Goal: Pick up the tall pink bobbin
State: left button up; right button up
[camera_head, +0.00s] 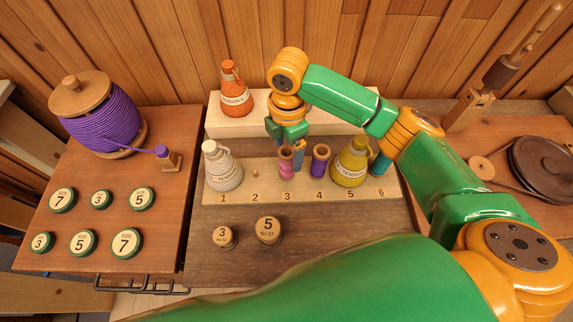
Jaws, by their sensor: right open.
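The tall pink bobbin (286,168) stands upright on the pale numbered board (235,195), at the spot marked 3. Its top is wooden brown and its body is pink. My right gripper (289,149) hangs over the board, pointing down, close above and around the bobbin's top. It is open; one blue finger shows just right of the bobbin, and the other finger is hard to make out. I cannot tell whether a finger touches the bobbin. My left gripper is not in view.
A purple bobbin (320,163) stands close right at 4. A yellow bottle (351,164) is at 5, a white bottle (221,169) at 1. An orange bottle (234,97) stands on the raised back shelf. Two round wooden pieces marked 3 (223,236) and 5 (268,230) sit in front.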

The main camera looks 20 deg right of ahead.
aim_at(287, 165)
notch_tip(287, 165, down, 7)
jog(key=shift+w+f+p, duration=0.15)
jog(key=shift+f+p, duration=0.05)
jog(key=shift+p, duration=0.35)
grip_shut()
